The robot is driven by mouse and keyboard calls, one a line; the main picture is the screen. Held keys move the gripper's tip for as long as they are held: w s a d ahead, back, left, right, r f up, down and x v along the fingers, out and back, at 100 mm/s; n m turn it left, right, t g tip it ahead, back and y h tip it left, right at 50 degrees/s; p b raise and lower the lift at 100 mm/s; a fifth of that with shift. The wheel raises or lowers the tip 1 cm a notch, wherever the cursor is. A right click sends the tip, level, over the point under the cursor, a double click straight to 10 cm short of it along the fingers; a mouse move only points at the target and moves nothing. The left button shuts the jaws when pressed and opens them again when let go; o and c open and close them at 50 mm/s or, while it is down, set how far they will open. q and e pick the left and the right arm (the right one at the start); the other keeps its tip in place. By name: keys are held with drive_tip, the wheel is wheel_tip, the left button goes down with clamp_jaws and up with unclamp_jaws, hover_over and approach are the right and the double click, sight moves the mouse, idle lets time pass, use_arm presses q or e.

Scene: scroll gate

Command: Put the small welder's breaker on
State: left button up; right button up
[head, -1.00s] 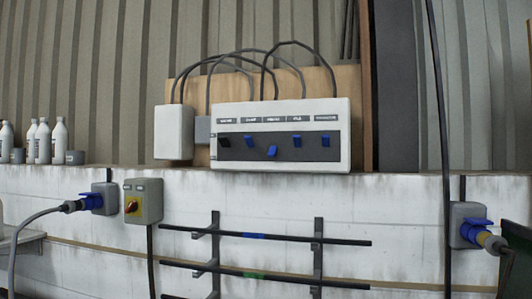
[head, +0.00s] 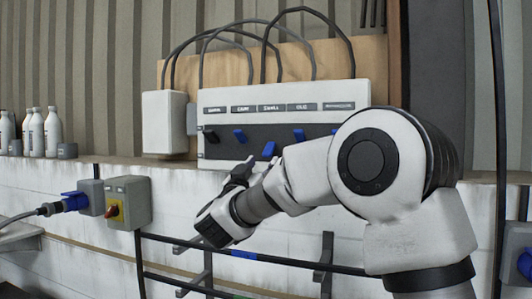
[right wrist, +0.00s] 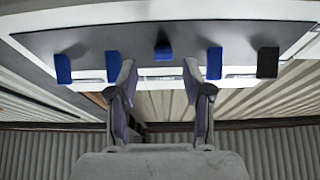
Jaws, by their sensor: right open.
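The white breaker panel (head: 287,92) is on the wall ledge, with a row of labels too blurred to read surely. Its dark strip holds a black switch (head: 210,136) at the left and several blue ones. The middle blue switch (head: 269,149) sits lower than its neighbours; the rightmost is mostly hidden by my arm. My right gripper (head: 245,172) is open and empty, just below the panel. In the right wrist view its fingers (right wrist: 159,76) stand apart, with the middle blue switch (right wrist: 162,51) lined up between them, apparently untouched. My left gripper is out of view.
A white box (head: 167,122) stands left of the panel, with cables arching above. Below are a grey box with a red-yellow knob (head: 115,208), a blue plug (head: 75,202) and dark horizontal bars (head: 290,262). White bottles (head: 53,132) stand on the ledge at left.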

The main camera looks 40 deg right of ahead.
sight(265, 155)
drive_tip(key=shift+w+d+r+p, duration=0.35)
drive_tip(key=shift+w+r+p, duration=0.1)
drive_tip(key=shift+r, duration=0.15)
drive_tip(key=shift+w+d+r+p, duration=0.35)
drive_tip(key=shift+w+r+p, duration=0.1)
drive_tip(key=shift+r, duration=0.1)
drive_tip(key=d, duration=0.2)
drive_tip(key=w+d+p, duration=0.1)
drive_tip(key=d, duration=0.1)
drive_tip(key=shift+s+a+r, duration=0.1)
drive_tip(key=shift+a, duration=0.5)
drive_tip(key=c, duration=0.4)
clamp_jaws()
drive_tip(key=shift+r, duration=0.1)
